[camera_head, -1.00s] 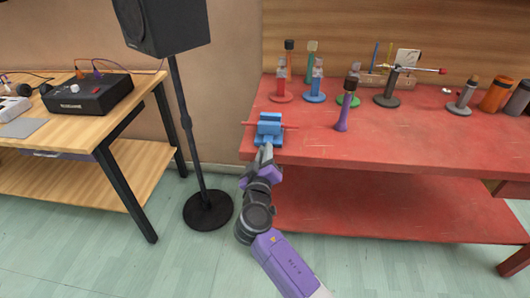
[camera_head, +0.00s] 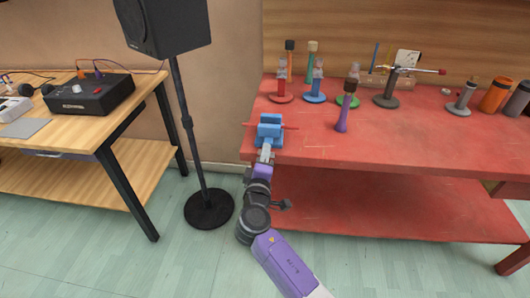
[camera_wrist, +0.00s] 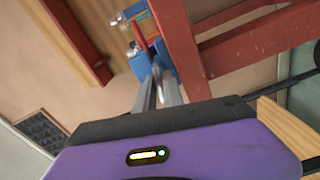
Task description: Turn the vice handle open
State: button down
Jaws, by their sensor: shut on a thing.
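The blue vice (camera_head: 270,128) is at the left front corner of the red bench. A thin red bar (camera_head: 291,127) sticks out from both sides of it. It also shows in the wrist view (camera_wrist: 140,62), near the top centre. My gripper (camera_head: 265,152) is at the front of the vice, reaching up from below the bench edge. In the wrist view its fingers (camera_wrist: 158,82) are close together at the vice front, shut on the vice handle. The handle is mostly hidden between the fingers, and its exact angle cannot be told.
Several coloured stands and a purple-based mallet (camera_head: 342,118) stand on the red bench (camera_head: 400,150) to the right of the vice. A black speaker on a stand (camera_head: 208,209) is left of my arm. A wooden table (camera_head: 85,128) is further left.

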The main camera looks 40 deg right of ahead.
jog(key=shift+a+f+n, duration=0.1)
jog(key=shift+n, duration=0.3)
jog(key=c, duration=1.5)
grip_release()
